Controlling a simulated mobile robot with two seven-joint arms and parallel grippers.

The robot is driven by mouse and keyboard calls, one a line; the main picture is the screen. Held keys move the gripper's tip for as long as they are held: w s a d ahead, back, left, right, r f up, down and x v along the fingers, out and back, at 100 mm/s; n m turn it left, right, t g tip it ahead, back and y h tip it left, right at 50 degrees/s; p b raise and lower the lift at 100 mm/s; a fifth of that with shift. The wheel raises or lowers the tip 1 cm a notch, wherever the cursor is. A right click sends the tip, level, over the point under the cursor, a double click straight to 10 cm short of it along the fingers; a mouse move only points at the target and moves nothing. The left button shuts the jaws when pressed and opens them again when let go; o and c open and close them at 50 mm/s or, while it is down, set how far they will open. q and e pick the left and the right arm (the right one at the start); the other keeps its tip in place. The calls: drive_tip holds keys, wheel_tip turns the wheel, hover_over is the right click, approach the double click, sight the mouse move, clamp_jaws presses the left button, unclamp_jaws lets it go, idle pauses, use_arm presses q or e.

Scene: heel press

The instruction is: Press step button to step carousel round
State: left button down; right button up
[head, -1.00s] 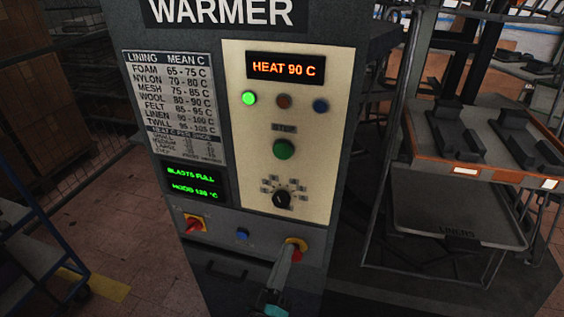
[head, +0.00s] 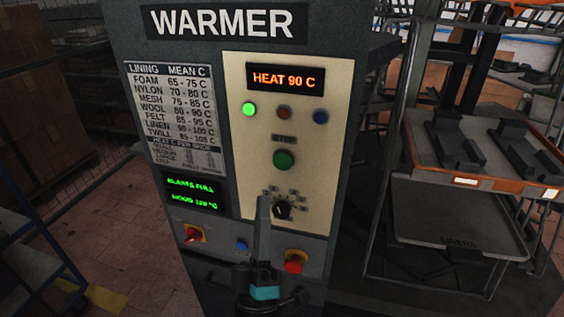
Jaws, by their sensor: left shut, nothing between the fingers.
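The warmer's cream control panel (head: 310,195) faces me. A green push button (head: 284,160) sits in its middle under a small label that I cannot read; it may be the step button. My left gripper (head: 263,200) is shut and empty. It points up the panel, its tip in the picture just left of the black dial (head: 283,209) and below the green button. I cannot tell whether the tip touches the panel. The carousel cannot be made out. My right gripper is out of view.
Above are a lit green lamp (head: 249,109) and a display (head: 285,78) reading HEAT 90 C. Below are a blue button (head: 242,246) and two red knobs on yellow plates, left (head: 194,234) and right (head: 293,264). A trolley with lasts (head: 465,140) stands at right.

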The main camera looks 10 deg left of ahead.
sight(283, 162)
use_arm(q)
drive_tip(key=shift+w+d+b, duration=0.1)
drive_tip(key=shift+w+b, duration=1.65)
drive_tip(key=shift+w, duration=2.6)
drive_tip(key=shift+w, duration=0.1)
drive_tip(key=shift+w, duration=0.35)
